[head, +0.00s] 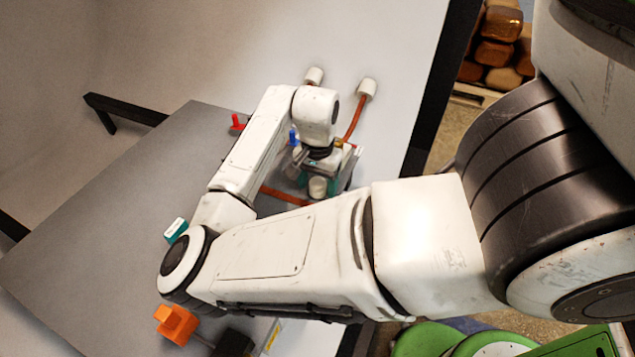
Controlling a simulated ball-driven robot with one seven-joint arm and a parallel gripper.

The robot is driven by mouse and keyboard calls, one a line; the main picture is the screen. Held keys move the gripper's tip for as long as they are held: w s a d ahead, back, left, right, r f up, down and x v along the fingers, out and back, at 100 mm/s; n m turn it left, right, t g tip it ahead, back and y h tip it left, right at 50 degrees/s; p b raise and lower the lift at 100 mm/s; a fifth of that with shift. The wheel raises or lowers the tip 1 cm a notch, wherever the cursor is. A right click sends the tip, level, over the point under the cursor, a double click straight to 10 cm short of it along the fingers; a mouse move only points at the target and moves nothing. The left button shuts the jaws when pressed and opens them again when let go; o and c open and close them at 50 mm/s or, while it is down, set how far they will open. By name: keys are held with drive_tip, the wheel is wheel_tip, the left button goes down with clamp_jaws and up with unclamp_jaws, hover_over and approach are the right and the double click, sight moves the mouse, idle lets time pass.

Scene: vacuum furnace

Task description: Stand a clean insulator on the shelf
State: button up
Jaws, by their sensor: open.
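My gripper (318,178) is mostly hidden under my white wrist, near the right edge of a grey flat surface (120,180), which may be the shelf. A small white cylinder (318,188), perhaps an insulator, shows right at the gripper. I cannot tell whether it is between the fingers or just below them. The gripper is open. Two more white cylinders stand farther back on the pale surface: one (314,76) just above my wrist, one (367,88) to its right on a brown-orange rod (354,120). I cannot tell which are clean.
A red item (237,122) and a teal-and-white block (176,230) are on the grey surface. An orange knob-like piece (176,324) is at the lower left. A black bar (125,108) crosses behind. Brown bundles (500,45) are stacked beyond the dark edge. The grey surface's left is clear.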

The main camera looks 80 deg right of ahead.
sight(318, 183)
wheel_tip(318, 183, up, 12)
idle(0.5)
idle(0.5)
